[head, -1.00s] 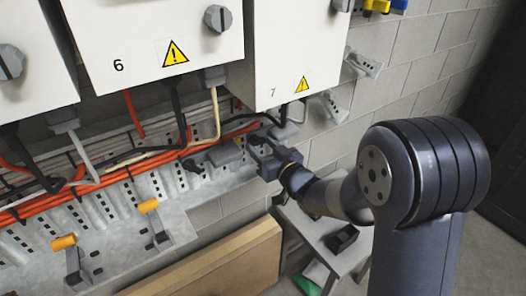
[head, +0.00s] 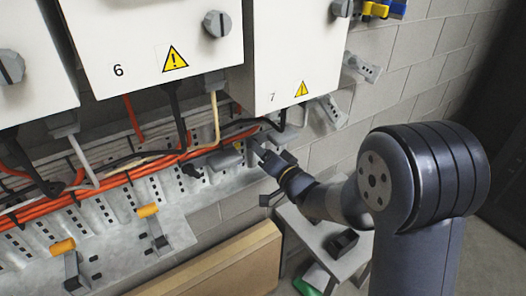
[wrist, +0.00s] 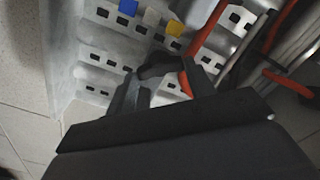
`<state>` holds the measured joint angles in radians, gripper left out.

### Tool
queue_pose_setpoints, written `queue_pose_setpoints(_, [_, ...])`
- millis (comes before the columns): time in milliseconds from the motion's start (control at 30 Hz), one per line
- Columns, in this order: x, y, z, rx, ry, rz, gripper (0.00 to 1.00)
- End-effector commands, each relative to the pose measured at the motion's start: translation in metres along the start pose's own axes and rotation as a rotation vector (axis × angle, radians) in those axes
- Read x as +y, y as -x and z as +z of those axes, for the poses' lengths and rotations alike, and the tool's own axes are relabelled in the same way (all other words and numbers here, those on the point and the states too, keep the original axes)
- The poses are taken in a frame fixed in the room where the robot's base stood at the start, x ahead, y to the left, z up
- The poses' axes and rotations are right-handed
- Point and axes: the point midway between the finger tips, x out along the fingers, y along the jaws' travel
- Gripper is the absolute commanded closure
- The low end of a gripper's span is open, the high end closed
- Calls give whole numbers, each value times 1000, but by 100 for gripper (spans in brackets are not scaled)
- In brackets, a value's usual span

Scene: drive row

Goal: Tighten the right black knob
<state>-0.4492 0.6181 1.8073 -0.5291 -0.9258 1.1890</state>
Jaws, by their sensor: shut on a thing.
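My gripper (head: 259,150) is at the lower metal rail under box 7, at the end of my arm. In the wrist view, my gripper (wrist: 160,85) is shut on a dark, rounded piece, the right black knob (wrist: 160,64), in front of the slotted metal plate. The fingers and the dark gripper body cover much of the knob. In the head view the held knob is too small and too covered to make out. Another black knob (head: 190,169) sits on the rail further left, apart from my gripper.
White boxes 6 (head: 150,45) and 7 (head: 290,60) hang above, with cables below them. Orange cables (head: 120,176) run along the slotted rail. Yellow-orange handles (head: 62,247) stick out at lower left. A small grey table (head: 320,232) stands below my arm.

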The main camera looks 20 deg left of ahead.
Motion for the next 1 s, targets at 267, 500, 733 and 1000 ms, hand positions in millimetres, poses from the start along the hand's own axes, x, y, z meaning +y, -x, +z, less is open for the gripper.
queue_pose_setpoints(267, [0,0,-1,2,-38,-2,72])
queue_pose_setpoints(500, [0,0,-1,2,-39,-1,72])
queue_pose_setpoints(733, [0,0,0,2,-38,-1,38])
queue_pose_setpoints(1000, [0,0,0,1,-37,-1,27])
